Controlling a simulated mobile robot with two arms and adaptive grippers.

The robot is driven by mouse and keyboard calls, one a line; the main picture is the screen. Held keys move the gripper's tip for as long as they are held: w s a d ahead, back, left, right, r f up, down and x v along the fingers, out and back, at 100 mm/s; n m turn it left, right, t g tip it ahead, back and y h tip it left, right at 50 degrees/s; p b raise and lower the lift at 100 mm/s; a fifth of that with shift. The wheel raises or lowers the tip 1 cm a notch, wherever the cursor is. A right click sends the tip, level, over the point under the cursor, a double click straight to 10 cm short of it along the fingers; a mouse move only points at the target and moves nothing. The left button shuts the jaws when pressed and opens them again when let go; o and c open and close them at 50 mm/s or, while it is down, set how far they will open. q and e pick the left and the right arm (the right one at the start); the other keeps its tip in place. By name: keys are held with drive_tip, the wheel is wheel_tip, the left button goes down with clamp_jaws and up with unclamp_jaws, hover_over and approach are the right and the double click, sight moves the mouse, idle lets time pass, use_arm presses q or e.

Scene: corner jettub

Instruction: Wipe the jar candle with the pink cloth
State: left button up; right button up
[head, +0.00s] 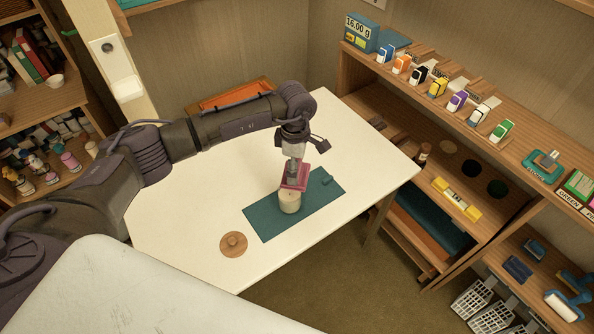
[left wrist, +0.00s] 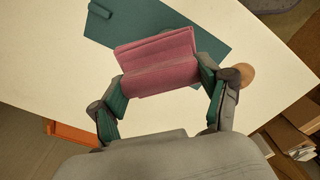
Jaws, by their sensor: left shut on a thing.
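The jar candle (head: 290,202) is a cream cylinder standing upright on a teal mat (head: 265,222) on the white table. My left gripper (head: 293,176) is just above it, shut on the folded pink cloth (head: 299,178). The cloth is at the candle's top; I cannot tell whether they touch. In the left wrist view the pink cloth (left wrist: 158,64) spans the space between the fingers of my left gripper (left wrist: 160,98), and the candle is hidden there. My right gripper is in neither view.
A round wooden lid (head: 233,244) with a knob lies on the table at the mat's front left. A small teal piece (head: 326,180) lies at the mat's far right end. Shelves (head: 470,130) with small goods stand to the right. The table's left side is clear.

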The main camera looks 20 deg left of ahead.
use_arm(q)
drive_tip(key=shift+r+p, duration=0.4)
drive_tip(key=shift+r, duration=0.95)
